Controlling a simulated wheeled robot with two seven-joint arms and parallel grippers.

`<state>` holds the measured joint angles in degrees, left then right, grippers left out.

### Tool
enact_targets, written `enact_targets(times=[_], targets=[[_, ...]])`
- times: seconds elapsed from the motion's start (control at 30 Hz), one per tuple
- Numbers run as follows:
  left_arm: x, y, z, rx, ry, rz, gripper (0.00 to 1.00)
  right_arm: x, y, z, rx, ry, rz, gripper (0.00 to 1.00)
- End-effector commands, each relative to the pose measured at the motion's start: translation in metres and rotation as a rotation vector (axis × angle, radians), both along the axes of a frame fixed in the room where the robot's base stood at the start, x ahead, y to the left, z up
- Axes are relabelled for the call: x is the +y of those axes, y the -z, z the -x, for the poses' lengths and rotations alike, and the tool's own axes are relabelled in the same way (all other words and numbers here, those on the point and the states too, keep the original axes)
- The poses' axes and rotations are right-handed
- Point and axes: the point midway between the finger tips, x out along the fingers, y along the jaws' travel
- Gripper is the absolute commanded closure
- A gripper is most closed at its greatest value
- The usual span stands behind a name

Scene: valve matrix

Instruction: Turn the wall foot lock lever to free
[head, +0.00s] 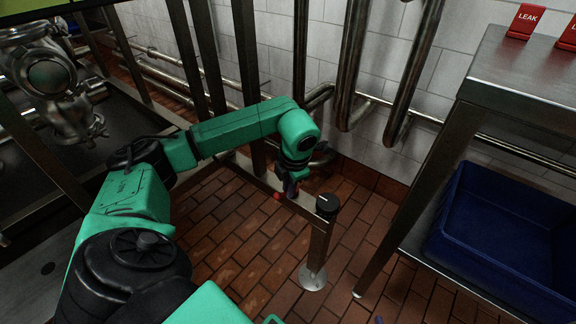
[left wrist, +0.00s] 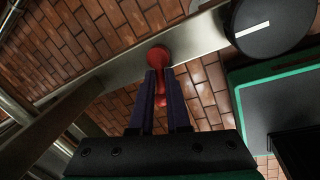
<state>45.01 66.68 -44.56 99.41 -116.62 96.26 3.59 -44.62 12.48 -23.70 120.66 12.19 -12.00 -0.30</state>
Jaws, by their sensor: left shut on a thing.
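The red lock lever (left wrist: 160,57) is mounted on a grey metal rail (left wrist: 110,72). In the left wrist view its round hub is at the top and its handle runs towards me between my fingers. In the head view only a small red part of it (head: 277,196) shows beside my gripper. My left gripper (head: 291,188) reaches down to the rail and is shut on the lever handle; its two dark fingers also show in the left wrist view (left wrist: 161,95). A dark sliver at the bottom edge of the head view may be my right fingertip.
A black round knob with a white line (head: 328,204) tops a post right of the lever. A metal table (head: 520,75) with red LEAK signs (head: 525,20) and a blue crate (head: 500,240) stands at the right. Pipes (head: 355,60) run along the tiled wall behind.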

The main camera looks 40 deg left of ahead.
Motion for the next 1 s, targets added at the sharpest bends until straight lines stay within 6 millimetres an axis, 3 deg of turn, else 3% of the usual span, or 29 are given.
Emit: enact_targets(times=[0.37,0.4,0.47,0.5,0.83,1.0], targets=[[-0.003,0.0,-0.001,-0.004,0.0,0.006,1.0,0.0,0.001,0.001,0.003,-0.001,0.001,0.5],[-0.003,0.0,-0.001,-0.004,0.0,0.006,0.82,0.0,0.001,0.001,0.003,-0.001,0.001,0.5],[-0.003,0.0,-0.001,-0.005,0.0,0.006,0.59,0.0,0.001,0.001,0.003,-0.001,0.0,0.5],[-0.002,0.0,-0.001,-0.004,-0.001,0.006,0.55,0.0,0.0,0.001,0.004,0.0,0.0,0.5],[-0.001,-0.003,-0.001,-0.003,-0.003,0.001,0.55,0.001,-0.002,0.0,0.004,0.005,-0.007,0.5],[-0.005,-0.028,0.0,-0.006,-0.002,0.003,0.55,0.0,-0.011,0.0,0.032,-0.007,0.016,0.5]])
